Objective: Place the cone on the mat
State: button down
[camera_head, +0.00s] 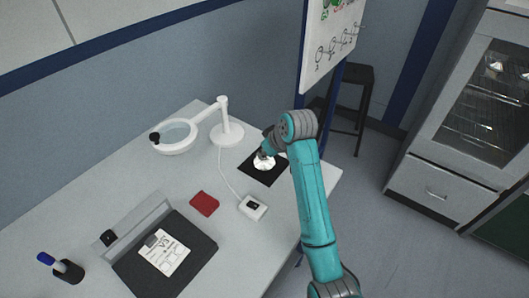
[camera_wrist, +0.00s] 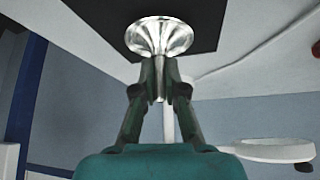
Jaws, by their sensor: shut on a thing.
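The cone (camera_wrist: 160,37) is a shiny silver piece with a wide flared end and a narrow neck. My gripper (camera_wrist: 160,78) is shut on its neck in the wrist view. In the head view the cone (camera_head: 264,163) shows as a bright shape below my gripper (camera_head: 262,154), over the black mat (camera_head: 262,179). The mat lies flat on the table near its right end. In the wrist view the flared end overlaps the dark mat (camera_wrist: 200,14). I cannot tell whether the cone touches the mat.
A white magnifier lamp (camera_head: 226,132) stands just left of the mat. A small white box (camera_head: 252,207) with a cable and a red cloth-like square (camera_head: 204,204) lie nearer.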

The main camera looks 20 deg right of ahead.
jog(key=c, duration=1.2)
grip_release()
jog(key=shift+f, duration=0.15)
jog(key=shift+c, duration=0.2)
jog(key=v, duration=0.7)
jog(key=shift+r, duration=0.35)
jog(key=shift+s+d, duration=0.1)
